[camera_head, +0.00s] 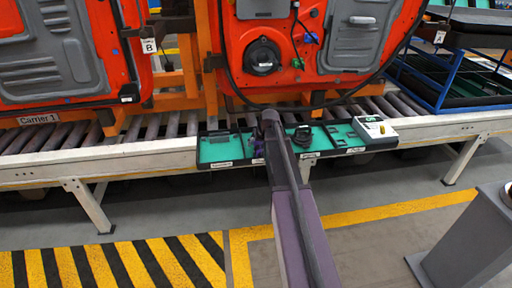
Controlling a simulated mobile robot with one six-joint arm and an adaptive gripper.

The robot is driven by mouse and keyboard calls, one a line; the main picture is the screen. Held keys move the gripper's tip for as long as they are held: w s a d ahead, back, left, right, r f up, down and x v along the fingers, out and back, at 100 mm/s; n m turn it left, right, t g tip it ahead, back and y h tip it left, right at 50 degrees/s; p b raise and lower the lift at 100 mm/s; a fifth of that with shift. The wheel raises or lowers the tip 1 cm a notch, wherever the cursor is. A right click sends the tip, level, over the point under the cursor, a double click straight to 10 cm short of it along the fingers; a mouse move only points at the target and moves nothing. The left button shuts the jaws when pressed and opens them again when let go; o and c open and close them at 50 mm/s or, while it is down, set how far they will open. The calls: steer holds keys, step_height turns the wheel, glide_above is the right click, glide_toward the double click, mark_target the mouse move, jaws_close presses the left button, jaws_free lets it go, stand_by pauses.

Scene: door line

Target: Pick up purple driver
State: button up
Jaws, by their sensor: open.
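A small dark purple shape (259,145), which looks like the purple driver, sits in the tool tray (215,152) just left of my arm. My arm rises from the bottom middle and covers part of it, so its full form is hidden. My gripper does not show; it is hidden behind my arm. I cannot tell how near it is to the driver or whether it touches it.
The tray has green compartments and rests on the roller conveyor's front rail (130,158). A black tool (302,136) lies right of my arm. A white device (375,128) stands at the tray's right end. Orange door carriers (290,50) stand behind. A grey post (475,240) is front right.

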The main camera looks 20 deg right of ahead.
stand_by(0.4)
jaws_close()
steer(key=shift+r, duration=0.2)
step_height(320, 180, up, 4)
steer(key=p, duration=0.4)
steer(key=shift+f, duration=0.1)
steer(key=s+d+p, duration=0.1)
steer(key=s, duration=1.5)
steer(key=shift+d+r, duration=0.3)
steer(key=shift+r, duration=0.15)
